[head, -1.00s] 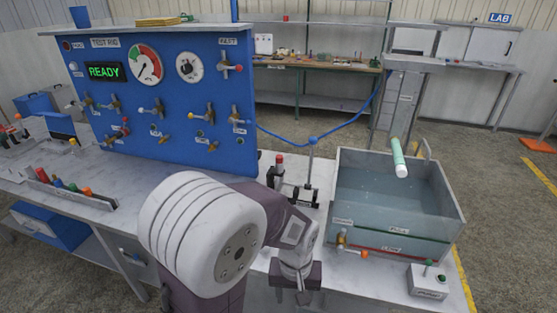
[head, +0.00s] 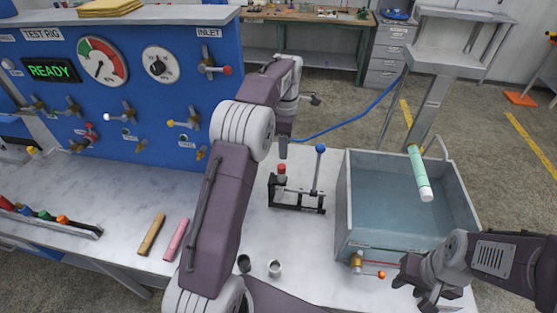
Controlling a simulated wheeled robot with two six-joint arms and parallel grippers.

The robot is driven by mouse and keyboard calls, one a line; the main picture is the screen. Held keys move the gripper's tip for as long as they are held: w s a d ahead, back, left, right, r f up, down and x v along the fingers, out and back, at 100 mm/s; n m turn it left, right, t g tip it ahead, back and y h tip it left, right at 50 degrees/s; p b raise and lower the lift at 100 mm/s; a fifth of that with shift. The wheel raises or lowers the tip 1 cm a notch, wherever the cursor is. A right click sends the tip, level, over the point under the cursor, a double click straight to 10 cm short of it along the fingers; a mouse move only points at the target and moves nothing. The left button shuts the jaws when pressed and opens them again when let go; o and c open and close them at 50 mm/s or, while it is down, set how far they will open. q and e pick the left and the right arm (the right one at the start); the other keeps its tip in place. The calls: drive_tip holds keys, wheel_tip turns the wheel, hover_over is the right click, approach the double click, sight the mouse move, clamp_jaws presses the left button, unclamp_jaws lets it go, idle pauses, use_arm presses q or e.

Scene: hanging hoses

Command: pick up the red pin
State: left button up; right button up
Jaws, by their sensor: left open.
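A rack (head: 85,233) at the left front of the bench holds a row of pieces with coloured tops. The red-topped piece (head: 6,204) is at its far left, cut by the picture edge; it looks like the red pin. My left gripper (head: 299,121) is raised over the bench near the right end of the blue panel, far from the rack. It is open, with nothing seen in it. My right gripper (head: 420,289) is low at the right, in front of the water tank. Its jaws are too unclear to read.
A brown rod (head: 152,233) and a pinkish-red rod (head: 176,240) lie on the bench. A small press (head: 297,205) with red and blue knobs stands mid-bench. The tank (head: 345,215) has a pale green tube (head: 419,173) above it. The blue test panel (head: 140,80) walls the back left.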

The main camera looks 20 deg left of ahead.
sight(282, 166)
use_arm(q)
drive_tip(key=f, duration=0.3)
drive_tip(key=a+f, duration=0.1)
drive_tip(key=f, duration=0.1)
drive_tip(key=shift+w, duration=0.4)
drive_tip(key=f, duration=0.2)
drive_tip(key=s+f, duration=0.1)
drive_tip(key=shift+d+f+p, duration=0.25)
drive_tip(key=shift+p, duration=0.1)
drive_tip(key=shift+f, duration=0.35)
drive_tip(key=shift+w+a+f, duration=0.15)
drive_tip(key=shift+w+a, duration=0.1)
drive_tip(key=shift+s+d, duration=0.1)
clamp_jaws()
